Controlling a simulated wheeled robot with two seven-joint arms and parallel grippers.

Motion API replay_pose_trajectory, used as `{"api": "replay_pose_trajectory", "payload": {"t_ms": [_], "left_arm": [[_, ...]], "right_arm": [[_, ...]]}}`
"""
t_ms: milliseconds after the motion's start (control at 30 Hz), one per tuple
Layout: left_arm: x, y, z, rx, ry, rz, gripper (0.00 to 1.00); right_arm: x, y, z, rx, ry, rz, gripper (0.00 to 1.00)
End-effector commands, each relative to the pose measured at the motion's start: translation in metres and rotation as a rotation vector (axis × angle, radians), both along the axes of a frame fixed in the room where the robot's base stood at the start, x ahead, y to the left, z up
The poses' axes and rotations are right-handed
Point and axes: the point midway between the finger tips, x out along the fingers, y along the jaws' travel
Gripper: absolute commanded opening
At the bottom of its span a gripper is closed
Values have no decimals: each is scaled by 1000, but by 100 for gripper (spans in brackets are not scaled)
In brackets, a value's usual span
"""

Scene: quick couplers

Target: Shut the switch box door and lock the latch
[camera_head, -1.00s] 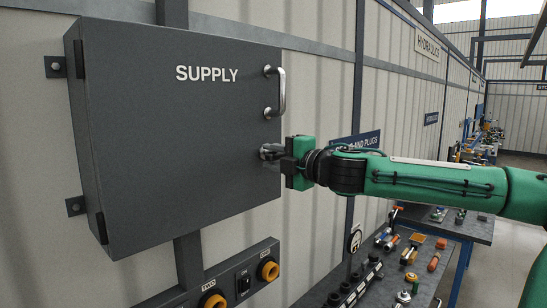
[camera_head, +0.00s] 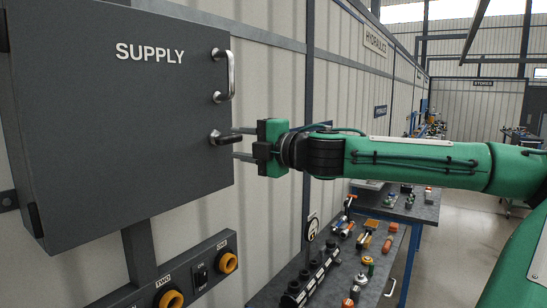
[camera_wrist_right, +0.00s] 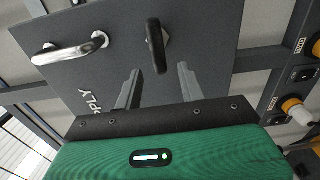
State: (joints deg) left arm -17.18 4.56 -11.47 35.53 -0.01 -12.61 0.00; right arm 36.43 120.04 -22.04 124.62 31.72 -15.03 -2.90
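The dark grey switch box door (camera_head: 110,110), lettered SUPPLY, looks flush with its box in the head view. Its silver pull handle (camera_head: 231,76) stands upright near the right edge. Below it the latch lever (camera_head: 225,138) lies about horizontal, pointing right. My right gripper (camera_head: 237,144) is open and empty just right of the latch. In the right wrist view the black latch lever (camera_wrist_right: 156,46) points toward the gripper, just beyond the two spread fingers (camera_wrist_right: 158,88); it looks apart from them. The pull handle (camera_wrist_right: 70,50) is at left there. My left gripper is not in view.
Below the box a panel (camera_head: 190,275) carries yellow-ringed sockets (camera_head: 227,262) and a switch (camera_head: 200,275). A workbench (camera_head: 395,215) with tools and fittings stands below my right arm.

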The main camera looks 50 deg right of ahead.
Motion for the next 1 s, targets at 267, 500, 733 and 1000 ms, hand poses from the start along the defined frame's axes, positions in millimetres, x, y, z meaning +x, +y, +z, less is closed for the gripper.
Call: {"api": "replay_pose_trajectory", "payload": {"t_ms": [267, 500, 733, 1000], "left_arm": [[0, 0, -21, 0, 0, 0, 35], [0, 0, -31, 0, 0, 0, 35], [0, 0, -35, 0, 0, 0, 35], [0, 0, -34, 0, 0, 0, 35]], "right_arm": [[-40, -4, -2, -6, -2, -2, 40], [-67, -6, -1, -4, 0, -2, 40], [-80, -6, -1, -2, 0, 0, 40], [-81, -6, 0, -1, 1, 1, 40]]}}
